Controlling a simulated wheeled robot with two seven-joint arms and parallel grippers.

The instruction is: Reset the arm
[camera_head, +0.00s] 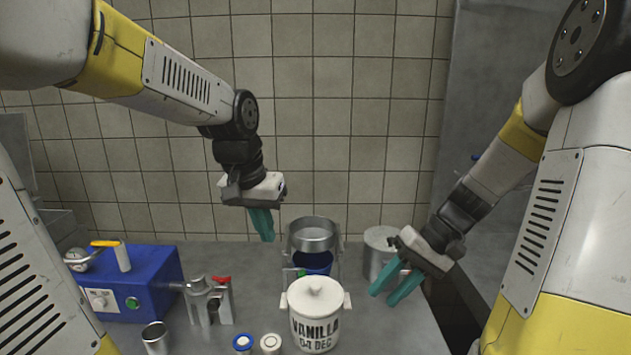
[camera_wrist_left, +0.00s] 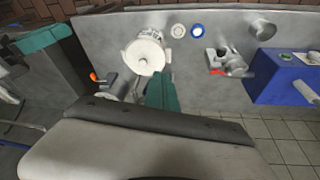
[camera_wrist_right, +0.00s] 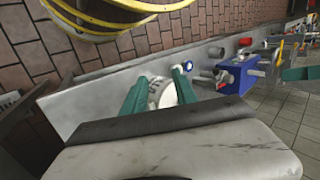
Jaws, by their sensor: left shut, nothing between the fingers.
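My left gripper (camera_head: 263,224) hangs above the back of the counter, fingers pointing down. Its teal fingers are together with nothing between them; they also show in the left wrist view (camera_wrist_left: 161,92). My right gripper (camera_head: 397,284) is over the right part of the counter, fingers pointing down and left. Its teal fingers are spread and empty, also in the right wrist view (camera_wrist_right: 160,90). The white lidded vanilla pot (camera_head: 316,318) stands upright at the front middle, apart from both grippers.
Behind the pot is a metal sieve-like ring (camera_head: 313,236) above a blue container (camera_head: 313,263). A metal canister (camera_head: 380,249) stands near the right gripper. At left are a blue machine (camera_head: 130,284), a metal clamp-like fitting (camera_head: 208,300) and a metal cup (camera_head: 156,338). A tiled wall (camera_head: 330,120) rises behind.

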